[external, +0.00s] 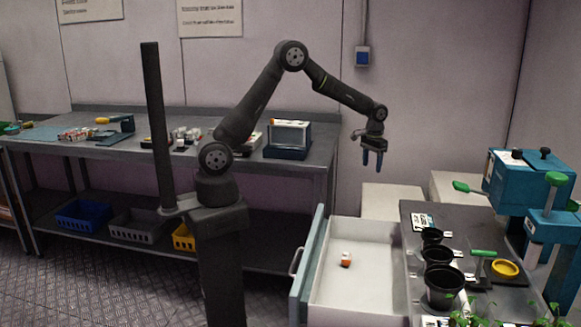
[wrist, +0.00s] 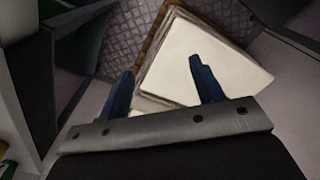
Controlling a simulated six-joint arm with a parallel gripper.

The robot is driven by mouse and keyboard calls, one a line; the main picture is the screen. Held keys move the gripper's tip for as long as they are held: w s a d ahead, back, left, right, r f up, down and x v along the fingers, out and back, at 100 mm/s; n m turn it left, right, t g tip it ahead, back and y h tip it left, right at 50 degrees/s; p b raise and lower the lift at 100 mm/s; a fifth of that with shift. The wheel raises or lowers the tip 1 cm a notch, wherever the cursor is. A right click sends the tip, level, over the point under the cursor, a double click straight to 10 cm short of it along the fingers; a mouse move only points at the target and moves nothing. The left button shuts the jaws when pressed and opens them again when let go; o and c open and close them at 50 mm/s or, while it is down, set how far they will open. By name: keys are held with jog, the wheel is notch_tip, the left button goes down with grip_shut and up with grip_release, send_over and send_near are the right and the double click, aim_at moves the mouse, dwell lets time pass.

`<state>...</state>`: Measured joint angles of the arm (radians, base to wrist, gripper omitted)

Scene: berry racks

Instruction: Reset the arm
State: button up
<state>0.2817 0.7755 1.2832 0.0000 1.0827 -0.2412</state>
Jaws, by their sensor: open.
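My gripper (external: 372,158) is at the end of my raised arm in the external view, pointing down, with blue fingers. It hangs in free air above the far end of the open drawer. In the wrist view my gripper (wrist: 160,88) shows two blue fingers spread apart with nothing between them. Beyond them is a pale, flat-topped block (wrist: 205,60) on the patterned floor.
The open drawer (external: 330,300) holds a small orange and white item (external: 346,259). Right of it, a bench (external: 412,240) carries black pots (external: 444,285), a yellow ring (external: 505,269) and a blue machine (external: 520,180). A long table (external: 95,146) stands behind my arm.

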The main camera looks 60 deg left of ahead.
jog(key=w+a+r+n, duration=0.1)
jog(key=w+a, duration=0.2)
jog(key=a, duration=0.5)
jog(key=w+a+r+n, duration=0.1)
jog(key=w+a+n, duration=0.1)
jog(key=a, duration=0.6)
jog(key=shift+w+r, duration=0.3)
jog(key=shift+w, duration=0.35)
